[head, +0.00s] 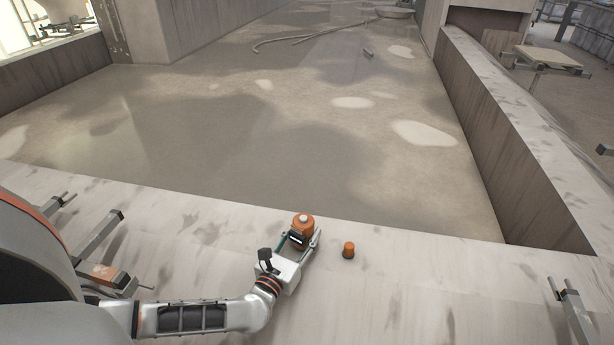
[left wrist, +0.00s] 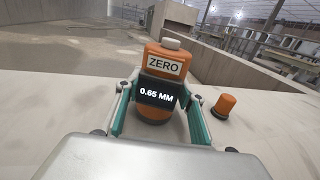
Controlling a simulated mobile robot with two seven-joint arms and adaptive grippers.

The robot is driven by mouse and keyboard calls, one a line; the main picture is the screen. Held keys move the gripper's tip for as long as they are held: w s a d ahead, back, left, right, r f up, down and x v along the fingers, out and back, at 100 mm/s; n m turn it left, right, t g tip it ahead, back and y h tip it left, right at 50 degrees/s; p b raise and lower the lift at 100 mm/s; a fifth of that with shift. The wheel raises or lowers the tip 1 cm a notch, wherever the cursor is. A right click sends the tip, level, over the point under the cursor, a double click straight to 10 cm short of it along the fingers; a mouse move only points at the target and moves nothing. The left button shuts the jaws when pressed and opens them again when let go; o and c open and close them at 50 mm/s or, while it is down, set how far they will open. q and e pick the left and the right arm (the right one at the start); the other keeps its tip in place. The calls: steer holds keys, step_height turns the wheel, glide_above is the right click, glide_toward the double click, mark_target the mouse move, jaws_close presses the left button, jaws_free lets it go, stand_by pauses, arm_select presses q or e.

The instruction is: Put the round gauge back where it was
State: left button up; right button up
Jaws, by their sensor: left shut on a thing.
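The round gauge (head: 302,223) is an orange body with a pale button on top, near the far edge of the pale ledge. In the left wrist view the gauge (left wrist: 165,64) carries a "ZERO" label and a dark display reading "0.65 MM". My left gripper (head: 300,240) is shut on the gauge, with a green-lined finger on each side of it in the left wrist view (left wrist: 158,108). The gauge looks upright. I cannot tell whether its base touches the ledge. My right gripper is not in view.
A small orange cap-like piece (head: 348,250) stands on the ledge (head: 420,280) just right of the gauge; it also shows in the left wrist view (left wrist: 226,106). Metal brackets stick out at the ledge's left (head: 100,235) and right (head: 570,312). Beyond the ledge lies a wet-looking floor (head: 250,140).

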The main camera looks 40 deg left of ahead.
arm_select(q)
steer(key=shift+w+r, duration=0.1)
steer(key=shift+r, duration=0.05)
steer(key=shift+f, duration=0.4)
steer(key=o, duration=1)
steer(key=shift+r, duration=0.1)
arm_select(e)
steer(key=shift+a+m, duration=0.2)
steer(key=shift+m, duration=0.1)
arm_select(q)
steer(key=shift+r, duration=0.1)
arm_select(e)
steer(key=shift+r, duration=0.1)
arm_select(q)
steer(key=shift+r, duration=0.25)
steer(key=p+v, duration=0.2)
steer(key=v, duration=0.9)
steer(key=shift+s+d, duration=0.15)
steer(key=shift+s, duration=0.35)
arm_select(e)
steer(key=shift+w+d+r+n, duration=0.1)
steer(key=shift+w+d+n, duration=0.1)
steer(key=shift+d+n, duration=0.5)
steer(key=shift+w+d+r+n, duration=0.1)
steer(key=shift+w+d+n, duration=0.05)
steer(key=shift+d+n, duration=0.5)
